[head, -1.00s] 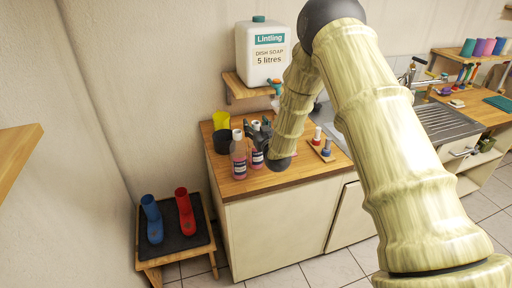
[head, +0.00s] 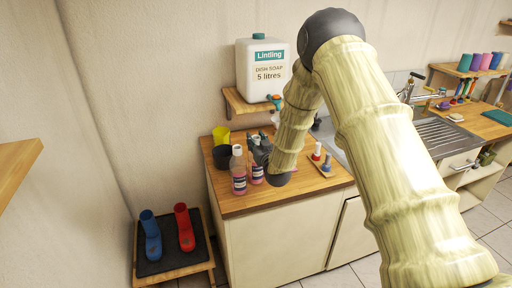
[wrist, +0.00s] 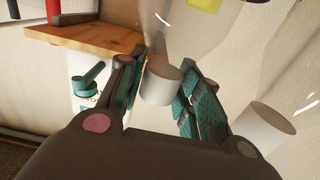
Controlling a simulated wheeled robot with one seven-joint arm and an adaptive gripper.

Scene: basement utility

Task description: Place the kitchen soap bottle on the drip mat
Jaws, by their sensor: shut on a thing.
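Two clear bottles of pink liquid with white caps stand close together at the counter's left part: a left bottle (head: 239,172) and a right bottle (head: 257,176). Their labels are too small to read. My gripper (head: 259,150) is shut on the right bottle near its cap, which shows between the fingers in the wrist view (wrist: 163,82). The left bottle's cap (wrist: 264,130) is outside the fingers there. I cannot tell whether the held bottle touches the counter. A flat teal mat (head: 498,117) lies on the far right counter; I cannot tell if it is the drip mat.
A yellow cup (head: 221,135) and a dark pot (head: 222,158) stand behind the bottles. A large soap canister (head: 263,70) with a tap sits on a shelf above. A small caddy (head: 321,165) is to the right. A sink drainer (head: 445,135) lies farther right.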

